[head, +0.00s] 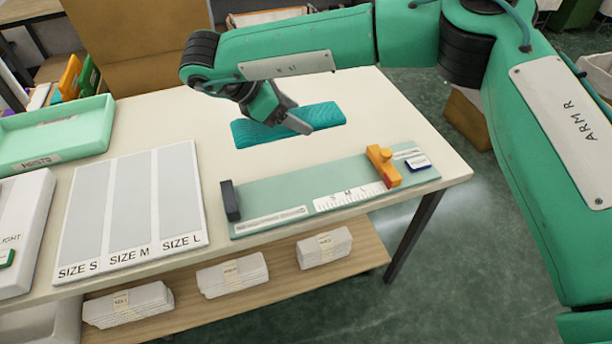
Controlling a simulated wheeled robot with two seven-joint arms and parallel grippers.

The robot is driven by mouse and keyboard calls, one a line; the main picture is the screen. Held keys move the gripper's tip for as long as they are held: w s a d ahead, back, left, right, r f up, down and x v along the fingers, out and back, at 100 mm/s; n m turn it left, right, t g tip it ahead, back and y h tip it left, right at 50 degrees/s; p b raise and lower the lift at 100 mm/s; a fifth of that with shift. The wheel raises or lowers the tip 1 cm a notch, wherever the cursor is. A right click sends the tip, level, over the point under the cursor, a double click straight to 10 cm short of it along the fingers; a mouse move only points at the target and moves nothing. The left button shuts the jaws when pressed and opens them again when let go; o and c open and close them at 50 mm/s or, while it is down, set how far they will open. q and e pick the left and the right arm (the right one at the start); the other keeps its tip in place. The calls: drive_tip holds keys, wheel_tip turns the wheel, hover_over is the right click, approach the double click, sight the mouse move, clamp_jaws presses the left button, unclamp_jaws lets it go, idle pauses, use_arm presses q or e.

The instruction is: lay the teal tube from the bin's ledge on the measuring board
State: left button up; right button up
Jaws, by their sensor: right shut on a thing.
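The teal tube (252,133) is a flat knitted piece lying roughly level behind the measuring board, over the pale tabletop. I cannot tell whether it touches the table. My right gripper (297,124) is shut on the tube near its middle and hides part of it. The measuring board (290,184) is a long green board near the table's front right. It has a black block (230,201) at its left end, a white ruler strip along the front and an orange slider (383,165) toward the right. The board's surface is bare between them. My left gripper is out of view.
A white panel (131,212) marked SIZE S, SIZE M and SIZE L lies left of the board. A mint tray (55,132) stands at the far left. Folded white bundles (232,275) lie on the lower shelf. The tabletop behind the board's right half is clear.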

drive_tip(key=shift+f, duration=0.25)
wheel_tip(320, 180, down, 15)
drive_tip(key=shift+f+p, duration=0.1)
drive_tip(key=shift+p, duration=0.6)
wheel_tip(320, 180, down, 4)
drive_tip(key=shift+r, duration=0.25)
drive_tip(key=shift+f, duration=0.2)
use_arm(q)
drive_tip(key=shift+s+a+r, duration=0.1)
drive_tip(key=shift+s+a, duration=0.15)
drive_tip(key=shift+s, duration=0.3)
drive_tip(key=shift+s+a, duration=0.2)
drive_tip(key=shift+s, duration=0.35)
